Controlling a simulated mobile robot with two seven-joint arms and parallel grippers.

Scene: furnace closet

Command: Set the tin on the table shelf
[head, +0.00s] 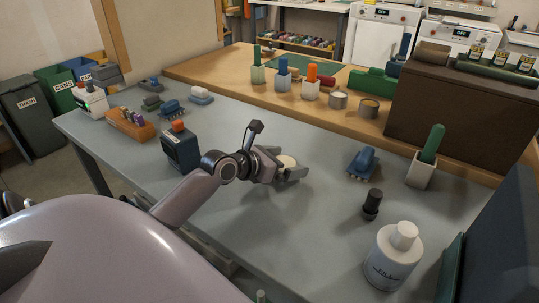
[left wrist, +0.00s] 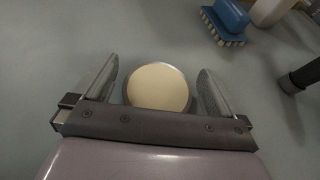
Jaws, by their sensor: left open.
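The tin is a low round can with a cream top and thin metal rim. It stands on the grey-blue table top (head: 235,118), with its cream top (head: 286,161) partly hidden by my left gripper (head: 291,169) in the head view. In the left wrist view the tin (left wrist: 158,88) sits between the two spread fingers of my left gripper (left wrist: 158,70), with a gap on each side. The table shelf (head: 222,82) is the raised wooden ledge along the table's far side. My right gripper is not in view.
Two similar tins (head: 338,100) and several brush holders (head: 282,82) stand on the shelf. A brown box (head: 440,112) fills its right end. A blue brush (head: 361,164), a white cup (head: 420,171), a black object (head: 372,204) and a white bottle (head: 393,258) stand right of the tin.

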